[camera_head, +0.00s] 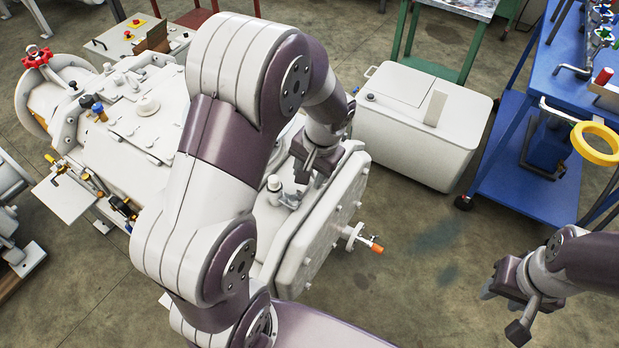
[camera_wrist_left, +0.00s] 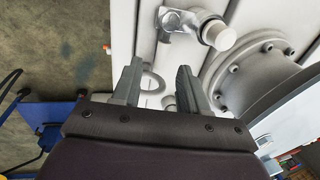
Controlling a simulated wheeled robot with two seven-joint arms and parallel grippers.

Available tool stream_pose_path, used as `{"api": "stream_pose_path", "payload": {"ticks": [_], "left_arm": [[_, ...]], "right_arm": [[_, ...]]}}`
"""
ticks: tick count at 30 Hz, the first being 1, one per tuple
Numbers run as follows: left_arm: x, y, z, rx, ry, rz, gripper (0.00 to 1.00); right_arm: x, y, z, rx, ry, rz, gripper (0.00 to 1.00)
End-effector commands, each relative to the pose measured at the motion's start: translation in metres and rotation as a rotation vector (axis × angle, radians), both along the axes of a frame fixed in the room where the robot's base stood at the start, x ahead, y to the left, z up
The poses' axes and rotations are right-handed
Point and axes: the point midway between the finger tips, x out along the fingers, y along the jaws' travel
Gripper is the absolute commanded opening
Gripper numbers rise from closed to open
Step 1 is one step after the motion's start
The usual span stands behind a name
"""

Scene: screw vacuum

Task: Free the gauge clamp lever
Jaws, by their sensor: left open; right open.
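My left gripper (camera_head: 312,172) hangs over the right end of the big white vacuum machine (camera_head: 310,245). In the left wrist view its two grey fingers (camera_wrist_left: 159,85) are apart with nothing between them, above a flat white surface with a pale ring (camera_wrist_left: 152,83). A silvery metal clamp fitting (camera_wrist_left: 182,22) with a white round cap (camera_wrist_left: 220,36) lies beyond the fingertips. In the head view a small metal fitting (camera_head: 290,198) shows just below the gripper; I cannot tell which part is the gauge clamp lever. My right gripper (camera_head: 505,307) is open and empty at lower right, above the floor.
A white box unit (camera_head: 420,120) stands right of the machine. A blue cart (camera_head: 530,190) with a yellow ring (camera_head: 595,143) is at the right. An orange-tipped handle (camera_head: 376,248) sticks out from the machine's end. The floor between the machine and my right gripper is clear.

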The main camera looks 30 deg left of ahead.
Motion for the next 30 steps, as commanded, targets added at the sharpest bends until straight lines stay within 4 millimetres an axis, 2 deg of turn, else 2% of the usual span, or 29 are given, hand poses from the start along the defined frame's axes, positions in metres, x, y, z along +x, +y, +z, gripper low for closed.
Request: {"api": "stream_pose_path", "payload": {"ticks": [3, 6, 15, 19, 30], "left_arm": [[0.0, 0.004, -0.02, 0.0, 0.002, -0.001, 0.43], [0.0, 0.006, -0.029, -0.001, 0.0, 0.0, 0.43], [0.0, 0.006, -0.032, 0.0, -0.002, 0.0, 0.43], [0.0, 0.006, -0.032, -0.001, -0.002, 0.0, 0.01], [0.0, 0.005, -0.031, 0.0, 0.0, -0.035, 0.0]], "right_arm": [[0.0, 0.0, -0.001, 0.0, 0.0, 0.0, 0.43], [0.0, 0.0, -0.001, 0.0, 0.0, 0.0, 0.43], [0.0, 0.0, -0.002, 0.0, 0.0, 0.0, 0.43], [0.0, 0.0, -0.002, 0.0, 0.0, 0.0, 0.43], [0.0, 0.0, 0.001, 0.0, 0.0, 0.0, 0.43]]}}
